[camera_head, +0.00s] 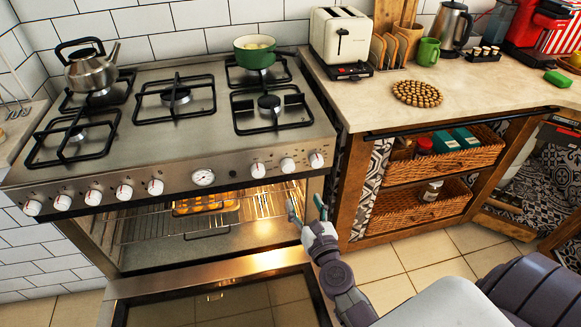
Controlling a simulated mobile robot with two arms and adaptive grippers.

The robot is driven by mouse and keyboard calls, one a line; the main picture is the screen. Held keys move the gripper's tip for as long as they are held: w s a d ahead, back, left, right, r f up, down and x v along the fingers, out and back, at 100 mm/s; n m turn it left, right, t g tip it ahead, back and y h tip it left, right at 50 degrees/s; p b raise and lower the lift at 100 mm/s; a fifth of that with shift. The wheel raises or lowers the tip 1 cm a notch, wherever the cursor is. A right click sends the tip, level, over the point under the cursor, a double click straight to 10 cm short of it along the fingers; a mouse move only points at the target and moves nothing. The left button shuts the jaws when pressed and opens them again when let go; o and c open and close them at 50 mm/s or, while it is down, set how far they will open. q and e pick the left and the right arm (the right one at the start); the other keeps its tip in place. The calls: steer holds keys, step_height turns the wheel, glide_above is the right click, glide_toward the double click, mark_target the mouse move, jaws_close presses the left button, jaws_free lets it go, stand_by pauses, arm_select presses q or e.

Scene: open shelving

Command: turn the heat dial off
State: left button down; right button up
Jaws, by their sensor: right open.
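The stove's front panel (225,181) carries several white-and-red dials, with a round gauge (203,177) between the two groups. In the right group are a left dial (258,169), a middle dial (287,164) and a right dial (316,160). I cannot tell which one is the heat dial, and the dial markings are too small to read. My right gripper (307,208) is open and empty, below the right dials and in front of the oven opening's right side. It is apart from the dials. My left gripper is out of view.
The oven door (220,290) hangs open, and the lit oven holds a tray of food (206,203) on a rack. A green pot (255,52) and a kettle (90,68) stand on the hob. A counter with a toaster (341,36) and wicker baskets (440,163) is at right.

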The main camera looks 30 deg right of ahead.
mark_target(289, 169)
steer(key=w, duration=0.4)
steer(key=w+d, duration=0.1)
steer(key=w, duration=0.3)
steer(key=w+d, duration=0.1)
steer(key=w, duration=0.3)
steer(key=shift+d+p, duration=0.15)
steer(key=shift+p, duration=0.2)
steer(key=shift+s, duration=0.1)
steer(key=c, duration=1.1)
steer(key=shift+r, duration=0.1)
steer(key=shift+c, duration=0.2)
